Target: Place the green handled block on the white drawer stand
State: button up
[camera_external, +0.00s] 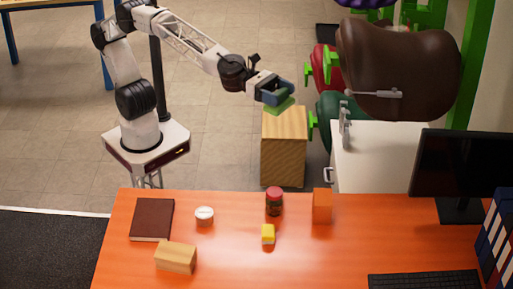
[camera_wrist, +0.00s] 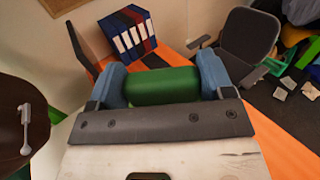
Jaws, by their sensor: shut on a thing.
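My gripper (camera_external: 276,95) is shut on the green handled block (camera_external: 281,104). In the wrist view the green block (camera_wrist: 163,86) sits between the two blue fingers of my gripper (camera_wrist: 162,84). Its handle is not clear in either view. In the external view the block is over the top of a wooden box; I cannot tell how large the gap is. The white drawer stand (camera_external: 378,155) is to the right of my gripper, beyond the orange table, with a drawer handle on its left side and a metal tap-like fitting on top.
The wooden box (camera_external: 284,148) stands left of the white stand. A large brown saddle (camera_external: 402,60) hangs above and behind the stand. Red and green saddles are beside it. The orange table (camera_external: 330,255) in front holds small items, a monitor (camera_external: 462,165) and binders.

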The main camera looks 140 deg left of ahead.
jog(key=w+a+f+n+g+y, duration=0.2)
jog(key=w+a+f+n+y, duration=0.15)
jog(key=a+f, duration=0.45)
jog(key=w+a+f+n+g+y, duration=0.25)
jog(key=a+f+y, duration=0.2)
jog(key=a, duration=0.85)
jog(key=w+a+f+n+g+y, duration=0.2)
jog(key=a+f+n+g+y, duration=0.15)
jog(key=a+f, duration=0.45)
jog(key=s+a+f+n+g+y, duration=0.2)
jog(key=a+f+n+g, duration=0.15)
jog(key=a+f, duration=0.55)
jog(key=s+a+f+n+g+y, duration=0.25)
jog(key=a+f+g, duration=0.25)
jog(key=a, duration=0.8)
jog(key=s+a+f+n+g+h, duration=0.2)
jog(key=s+a+f, duration=0.4)
jog(key=f, duration=0.3)
jog(key=s+a+f+n+g+h, duration=0.2)
jog(key=s+a+f+n+g, duration=0.2)
jog(key=s+a+f+g, duration=0.3)
jog(key=s+a+f+n+g+h, duration=0.2)
jog(key=s+a+f, duration=0.5)
jog(key=f, duration=0.5)
jog(key=shift+s+n+g, duration=0.75)
jog(key=shift+g, duration=0.6)
jog(key=shift+f, duration=0.1)
jog(key=shift+f, duration=0.15)
jog(key=shift+f, duration=3.25)
